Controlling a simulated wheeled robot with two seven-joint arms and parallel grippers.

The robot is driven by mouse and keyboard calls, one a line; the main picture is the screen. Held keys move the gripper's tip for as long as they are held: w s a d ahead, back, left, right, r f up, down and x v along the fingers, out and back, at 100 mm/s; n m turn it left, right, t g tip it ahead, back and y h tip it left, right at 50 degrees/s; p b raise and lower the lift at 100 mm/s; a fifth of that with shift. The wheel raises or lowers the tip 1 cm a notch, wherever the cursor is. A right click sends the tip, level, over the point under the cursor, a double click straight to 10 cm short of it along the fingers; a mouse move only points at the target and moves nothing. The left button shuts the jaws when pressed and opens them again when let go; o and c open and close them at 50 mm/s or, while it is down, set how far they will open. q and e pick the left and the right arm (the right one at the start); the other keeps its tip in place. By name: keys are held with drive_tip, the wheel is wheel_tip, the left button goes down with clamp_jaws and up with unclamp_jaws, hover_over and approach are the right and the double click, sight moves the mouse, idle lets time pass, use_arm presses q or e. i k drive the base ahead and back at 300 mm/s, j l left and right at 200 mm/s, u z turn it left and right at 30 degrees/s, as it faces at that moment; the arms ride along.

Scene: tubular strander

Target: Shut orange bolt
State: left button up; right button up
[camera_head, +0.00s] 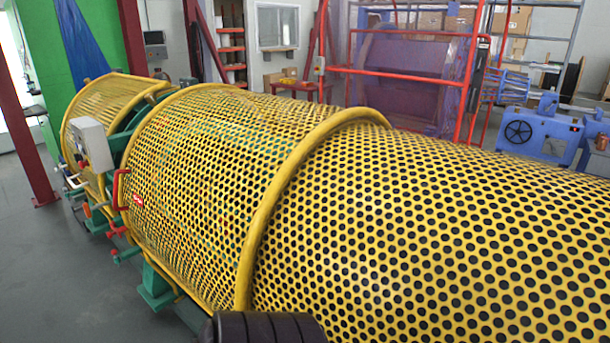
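The strander's yellow perforated guard (205,150) runs from the left back to the right front. A small orange-brown part (87,210) shows low at its left end, among levers and fittings below a light control box. It may be the orange bolt, but it is too small to tell its shape or whether it is open or shut. Red fittings (117,230) sit close to it on the right, beside a green frame. Neither gripper shows in the head view.
A red handle (120,189) stands out from the guard. The grey control box (91,144) juts out above the fittings. A dark ribbed cylinder (262,328) covers part of the bottom edge.

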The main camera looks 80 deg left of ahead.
sight(88, 210)
drive_tip(key=u, duration=3.85)
drive_tip(key=i+j+z, duration=0.1)
drive_tip(key=i+j, duration=0.25)
drive_tip(key=i, duration=0.15)
